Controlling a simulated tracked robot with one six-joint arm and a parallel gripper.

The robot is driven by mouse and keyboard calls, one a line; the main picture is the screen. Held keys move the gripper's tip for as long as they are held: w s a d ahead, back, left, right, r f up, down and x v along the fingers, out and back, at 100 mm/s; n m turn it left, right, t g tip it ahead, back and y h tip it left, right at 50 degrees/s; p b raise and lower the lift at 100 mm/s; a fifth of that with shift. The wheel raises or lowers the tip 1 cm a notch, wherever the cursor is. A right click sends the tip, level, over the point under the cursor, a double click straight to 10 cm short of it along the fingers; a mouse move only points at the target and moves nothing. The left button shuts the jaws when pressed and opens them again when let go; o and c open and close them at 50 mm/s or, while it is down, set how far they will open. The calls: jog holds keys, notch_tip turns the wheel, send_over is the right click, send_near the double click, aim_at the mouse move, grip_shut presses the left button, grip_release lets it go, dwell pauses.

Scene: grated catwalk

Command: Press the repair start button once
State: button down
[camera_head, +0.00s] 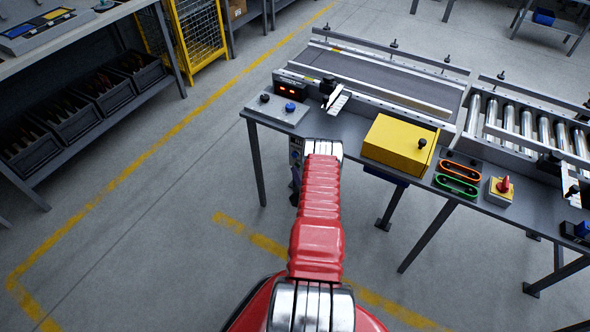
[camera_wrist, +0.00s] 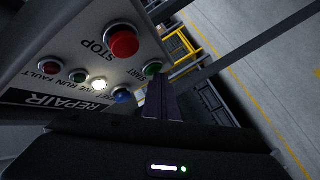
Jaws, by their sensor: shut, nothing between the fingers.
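The repair panel (camera_wrist: 60,50) is a light plate that appears upside down in the wrist view, with a black REPAIR label. The green start button (camera_wrist: 152,68) is beside the START lettering at the panel's right edge. My gripper (camera_wrist: 160,82) is shut and empty, its dark fingertips just below the start button in the picture. I cannot tell whether they touch it. A large red STOP button (camera_wrist: 123,41) is above left of it, and a blue button (camera_wrist: 122,95) is below left. In the head view my arm largely hides the gripper and the panel cannot be made out clearly.
The panel also has a red lamp (camera_wrist: 52,67), a green lamp (camera_wrist: 79,75) and a bright white lamp (camera_wrist: 98,84). In the head view the workbench (camera_head: 352,128) carries a yellow box (camera_head: 398,146) and a conveyor (camera_head: 385,80). Open floor (camera_head: 175,220) is on the left.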

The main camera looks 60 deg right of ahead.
jog(key=shift+a, duration=0.1)
jog(key=shift+s+a, duration=0.15)
jog(key=shift+a, duration=0.95)
jog(key=a, duration=0.5)
jog(key=shift+s, duration=0.2)
dwell(1.0)
